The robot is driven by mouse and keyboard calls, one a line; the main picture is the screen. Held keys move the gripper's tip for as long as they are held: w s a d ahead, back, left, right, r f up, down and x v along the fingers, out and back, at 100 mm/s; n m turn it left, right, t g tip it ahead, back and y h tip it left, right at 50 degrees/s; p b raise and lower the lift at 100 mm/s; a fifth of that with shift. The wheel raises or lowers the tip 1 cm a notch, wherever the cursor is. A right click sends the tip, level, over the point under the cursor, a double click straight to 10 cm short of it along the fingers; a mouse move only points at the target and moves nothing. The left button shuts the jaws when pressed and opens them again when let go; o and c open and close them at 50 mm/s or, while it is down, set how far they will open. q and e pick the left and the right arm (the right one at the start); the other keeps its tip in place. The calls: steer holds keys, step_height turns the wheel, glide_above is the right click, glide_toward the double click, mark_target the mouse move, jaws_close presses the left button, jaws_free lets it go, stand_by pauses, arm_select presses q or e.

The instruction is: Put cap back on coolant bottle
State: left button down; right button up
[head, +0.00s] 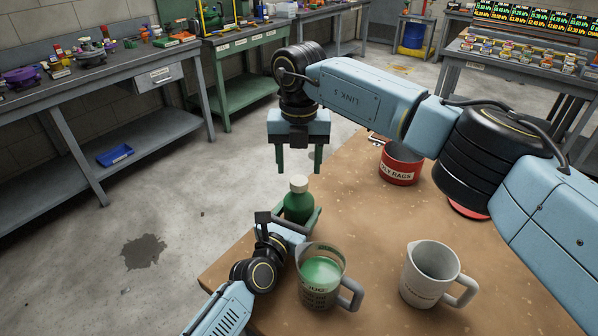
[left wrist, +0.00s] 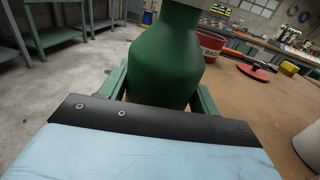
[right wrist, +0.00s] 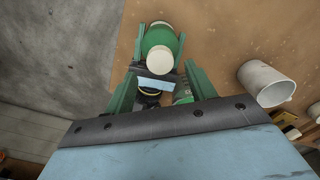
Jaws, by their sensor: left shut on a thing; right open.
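The green coolant bottle (head: 298,208) stands upright near the workbench's left edge. A cream cap (head: 299,184) sits on top of its neck and looks straight; I cannot tell whether it is tight. My left gripper (head: 301,217) is shut around the bottle's body, which fills the space between the fingers in the left wrist view (left wrist: 158,70). My right gripper (head: 298,168) is open and empty, pointing down just above the cap. In the right wrist view the cap (right wrist: 160,57) lies between and beyond the open fingers, and a second pale patch shows at the bottle's far side.
A clear jug of green liquid (head: 322,272) stands close right of my left gripper. A grey jug (head: 428,275) stands further right. A red rag can (head: 401,172) is behind, near my right arm. The workbench (head: 370,235) is bare between them.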

mark_target(299, 180)
steer(key=shift+r, duration=0.3)
steer(key=shift+c, duration=0.2)
steer(key=n, duration=0.3)
steer(key=shift+r+n, duration=0.3)
steer(key=shift+r, duration=0.1)
steer(key=n, duration=0.1)
steer(key=r+n, duration=0.1)
steer(key=n, duration=0.1)
steer(key=shift+n, duration=0.3)
steer(key=n, duration=0.3)
steer(key=shift+r+n, duration=0.3)
steer(key=shift+r, duration=0.05)
steer(key=n, duration=0.2)
steer(key=r+n, duration=0.1)
steer(key=n, duration=0.1)
steer(key=shift+n, duration=0.4)
steer(key=shift+f, duration=4.05)
